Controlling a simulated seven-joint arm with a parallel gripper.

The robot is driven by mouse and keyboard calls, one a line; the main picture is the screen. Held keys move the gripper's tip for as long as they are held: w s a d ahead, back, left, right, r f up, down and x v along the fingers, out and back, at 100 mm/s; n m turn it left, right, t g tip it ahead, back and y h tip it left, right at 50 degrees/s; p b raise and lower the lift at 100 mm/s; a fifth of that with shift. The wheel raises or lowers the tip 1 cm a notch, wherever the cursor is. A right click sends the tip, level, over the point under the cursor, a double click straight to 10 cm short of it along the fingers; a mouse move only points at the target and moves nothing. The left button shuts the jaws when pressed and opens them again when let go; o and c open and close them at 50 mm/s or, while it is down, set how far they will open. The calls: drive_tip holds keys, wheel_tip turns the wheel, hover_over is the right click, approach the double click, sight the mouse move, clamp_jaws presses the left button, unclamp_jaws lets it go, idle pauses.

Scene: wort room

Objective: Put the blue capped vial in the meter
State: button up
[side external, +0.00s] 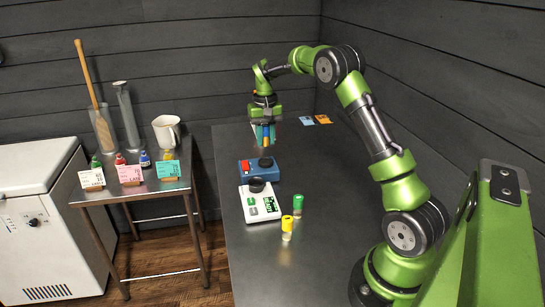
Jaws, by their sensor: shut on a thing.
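My gripper (265,137) points down above the far part of the dark table. It is shut on the blue capped vial (266,131), a small blue shape between the fingers that is mostly hidden. A white meter (260,204) with a green display and a dark round top stands on the table, nearer the camera.
A yellow capped vial (287,228) and a green capped vial (298,207) stand upright right of the white meter. Blue and orange cards (315,119) lie at the table's back. A side table (146,190) at left holds small bottles, signs, a jug and cylinders.

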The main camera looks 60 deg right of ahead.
drive_tip(key=shift+s+f, duration=0.2)
drive_tip(key=shift+s, duration=0.05)
drive_tip(key=s+a+r+n, duration=0.2)
drive_tip(key=s+a, duration=0.1)
drive_tip(key=a, duration=0.4)
drive_tip(key=s+a+r+n, duration=0.2)
drive_tip(key=s+a+n, duration=0.1)
drive_tip(key=a, duration=0.5)
drive_tip(key=s+a+r+n, duration=0.3)
drive_tip(key=a, duration=0.5)
drive_tip(key=shift+a, duration=0.15)
drive_tip(key=shift+d+r, duration=0.1)
drive_tip(key=shift+d, duration=0.2)
drive_tip(key=m, duration=0.2)
hover_over(319, 194)
wheel_tip(319, 194, down, 11)
wheel_tip(319, 194, down, 7)
drive_tip(key=shift+d+f, duration=0.1)
drive_tip(key=o, duration=0.9)
drive_tip(key=shift+f, duration=0.15)
